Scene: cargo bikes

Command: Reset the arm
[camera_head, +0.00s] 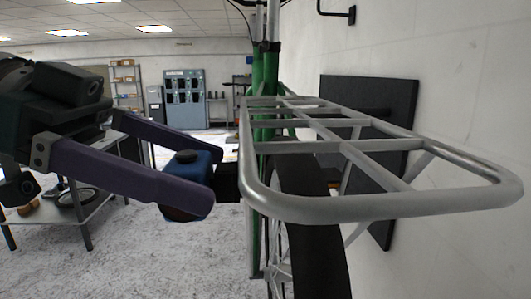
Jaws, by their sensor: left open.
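My left gripper (212,175) comes in from the left with its two long purple fingers apart. A blue block-like thing (190,168) with a dark knob on top shows between the fingers. It sits close beside a black part at the rear of the bike. Whether the fingers touch it I cannot tell. My right gripper is not in view.
The bike's black-tyred wheel (315,250) is below the rack. A dark panel (400,100) is on the white wall at right. A metal table (95,208) with parts stands at lower left. Shelves (126,85) and a grey cabinet (185,90) are far back. The floor between is clear.

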